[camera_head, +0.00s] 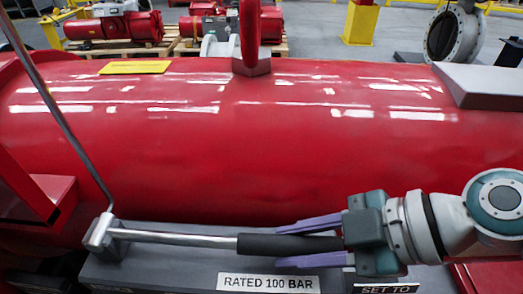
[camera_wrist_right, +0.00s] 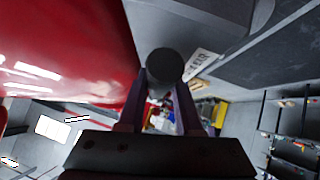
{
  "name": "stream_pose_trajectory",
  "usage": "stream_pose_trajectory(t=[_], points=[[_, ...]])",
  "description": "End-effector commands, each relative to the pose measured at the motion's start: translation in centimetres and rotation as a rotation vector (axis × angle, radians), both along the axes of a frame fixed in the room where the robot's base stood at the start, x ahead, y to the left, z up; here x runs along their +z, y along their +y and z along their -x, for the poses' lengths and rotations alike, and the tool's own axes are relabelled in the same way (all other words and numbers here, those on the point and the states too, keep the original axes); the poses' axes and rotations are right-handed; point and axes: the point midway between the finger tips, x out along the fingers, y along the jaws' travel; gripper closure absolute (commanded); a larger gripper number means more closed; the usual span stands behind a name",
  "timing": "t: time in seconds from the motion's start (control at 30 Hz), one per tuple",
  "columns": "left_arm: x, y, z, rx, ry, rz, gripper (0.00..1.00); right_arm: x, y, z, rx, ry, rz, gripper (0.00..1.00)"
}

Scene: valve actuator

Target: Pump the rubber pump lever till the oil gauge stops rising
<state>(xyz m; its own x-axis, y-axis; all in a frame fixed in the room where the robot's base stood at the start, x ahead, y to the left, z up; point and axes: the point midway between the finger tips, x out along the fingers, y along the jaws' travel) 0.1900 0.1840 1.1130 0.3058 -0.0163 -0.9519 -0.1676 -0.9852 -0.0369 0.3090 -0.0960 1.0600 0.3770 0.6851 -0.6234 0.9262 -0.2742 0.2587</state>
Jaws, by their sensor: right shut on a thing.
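The pump lever is a silver rod (camera_head: 175,238) with a black rubber grip (camera_head: 285,244). It runs nearly level from a silver pivot block (camera_head: 101,232) at the left. My right gripper (camera_head: 308,242) comes in from the right, and its purple fingers are shut on the rubber grip, one above and one below it. In the right wrist view the round dark end of the grip (camera_wrist_right: 165,66) shows between the fingers (camera_wrist_right: 160,108). The left gripper is not in view. I cannot make out an oil gauge in either view.
A large red cylinder (camera_head: 230,150) lies behind the lever. A grey base below carries a "RATED 100 BAR" label (camera_head: 268,283); a partly hidden "SET TO" label (camera_head: 385,289) is beside it. A thin rod (camera_head: 62,115) rises from the pivot. Red actuators on pallets (camera_head: 115,28) stand behind.

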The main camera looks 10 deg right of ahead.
Motion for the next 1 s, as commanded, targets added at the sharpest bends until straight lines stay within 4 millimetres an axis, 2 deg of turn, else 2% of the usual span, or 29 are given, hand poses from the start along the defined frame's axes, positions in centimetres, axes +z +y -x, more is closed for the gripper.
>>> stream_pose_trajectory(t=[0.03,0.37,0.4,0.6,0.67,0.87,1.0], points=[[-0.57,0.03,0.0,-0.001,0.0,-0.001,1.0,-0.47,-0.01,0.07,0.002,-0.001,-0.003,1.0],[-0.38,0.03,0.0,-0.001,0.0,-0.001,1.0,-0.11,0.06,0.07,0.004,-0.002,-0.01,1.0],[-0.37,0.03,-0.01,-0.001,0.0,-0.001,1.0,-0.11,0.07,0.07,0.004,-0.002,-0.01,0.63],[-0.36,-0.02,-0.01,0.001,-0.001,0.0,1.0,-0.11,0.06,0.04,0.003,-0.003,-0.01,0.4],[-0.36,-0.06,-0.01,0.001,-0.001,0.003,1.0,-0.11,0.05,0.03,0.003,-0.003,-0.01,0.36],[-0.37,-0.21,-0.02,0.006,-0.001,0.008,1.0,-0.12,0.01,0.03,0.001,-0.003,-0.01,0.36],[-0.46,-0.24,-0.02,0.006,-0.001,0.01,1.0,0.32,-0.69,0.34,0.001,-0.004,-0.007,0.36]])
